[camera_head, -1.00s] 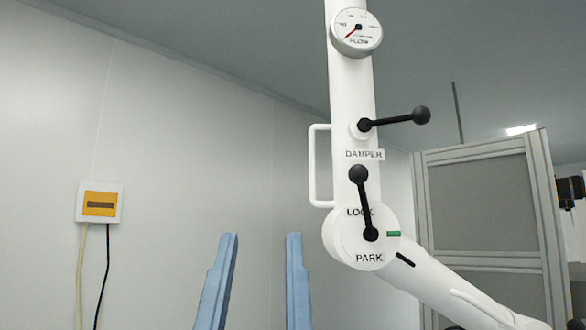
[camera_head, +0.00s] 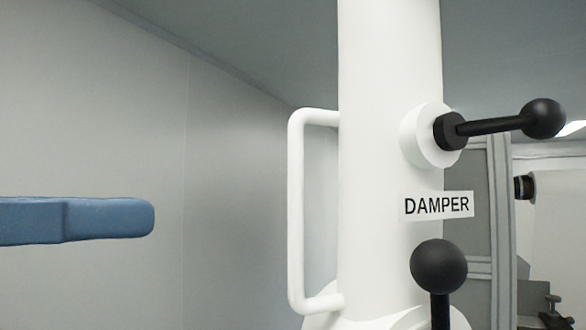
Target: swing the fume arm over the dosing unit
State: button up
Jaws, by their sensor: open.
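The white fume arm (camera_head: 388,150) stands upright close in front of me. A white loop handle (camera_head: 296,215) juts from its left side. The black damper lever (camera_head: 495,125) points right from a white boss, above the DAMPER label (camera_head: 438,205). Below it, the black ball knob (camera_head: 439,266) of the lock lever stands up; its pivot and the joint's labels are cut off by the bottom edge. My gripper (camera_head: 140,217) shows as a blue finger lying level at the left, open, with its tip apart from the handle in the picture. The dosing unit cannot be made out.
A plain grey wall (camera_head: 230,190) runs along the left. A grey framed panel (camera_head: 480,230) stands behind the fume arm on the right. Further right are a pale roll (camera_head: 560,215) and dark machine parts (camera_head: 553,305), partly cut off.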

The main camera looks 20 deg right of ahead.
aim_at(290, 209)
jog(key=d+p, duration=0.1)
jog(key=d, duration=0.2)
jog(key=w+d+p, duration=0.1)
jog(key=d+p, duration=0.1)
jog(key=d, duration=0.2)
jog(key=d+p, duration=0.2)
jog(key=d, duration=0.2)
jog(key=shift+w+d+r, duration=0.2)
jog(key=shift+w+d, duration=0.05)
jog(key=shift+w+d+f+p, duration=0.15)
jog(key=shift+d+p, duration=0.15)
jog(key=shift+d, duration=0.3)
grip_shut()
dwell(0.5)
